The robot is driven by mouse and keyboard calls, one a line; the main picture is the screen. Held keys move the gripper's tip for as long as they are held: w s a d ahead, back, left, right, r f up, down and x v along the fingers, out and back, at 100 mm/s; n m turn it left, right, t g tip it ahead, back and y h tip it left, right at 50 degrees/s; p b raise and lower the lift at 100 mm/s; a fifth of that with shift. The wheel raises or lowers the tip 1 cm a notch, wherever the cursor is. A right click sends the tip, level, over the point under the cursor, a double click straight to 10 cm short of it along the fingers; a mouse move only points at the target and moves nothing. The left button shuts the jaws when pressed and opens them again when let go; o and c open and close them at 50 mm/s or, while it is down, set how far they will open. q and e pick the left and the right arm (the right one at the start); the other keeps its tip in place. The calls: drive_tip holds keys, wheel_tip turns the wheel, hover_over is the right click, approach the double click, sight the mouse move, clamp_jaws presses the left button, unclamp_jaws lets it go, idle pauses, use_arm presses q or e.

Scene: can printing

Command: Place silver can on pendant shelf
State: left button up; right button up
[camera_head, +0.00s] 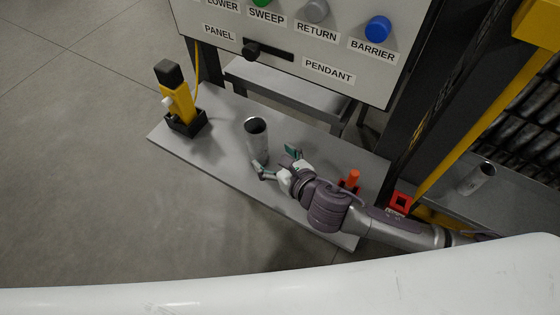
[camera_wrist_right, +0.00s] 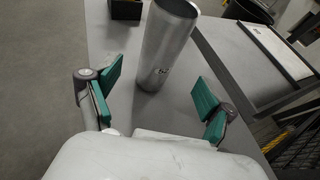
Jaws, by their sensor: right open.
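The silver can (camera_head: 257,140) stands upright on the grey pendant shelf (camera_head: 222,158), near its middle. My right gripper (camera_head: 279,162) is right beside the can, low over the shelf. In the right wrist view the can (camera_wrist_right: 167,45) stands ahead of the open green finger pads (camera_wrist_right: 155,92), roughly centred between their directions. The pads do not press on it. A second silver can (camera_head: 477,178) is on the grey surface at the right. My left gripper does not show.
A yellow pendant (camera_head: 178,103) with a black top stands in a black holder at the shelf's left end. A red-orange object (camera_head: 352,178) is at its right part. The labelled button panel (camera_head: 300,45) hangs above the back. A yellow post is at the right.

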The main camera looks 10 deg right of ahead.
drive_tip(key=shift+v, duration=1.55)
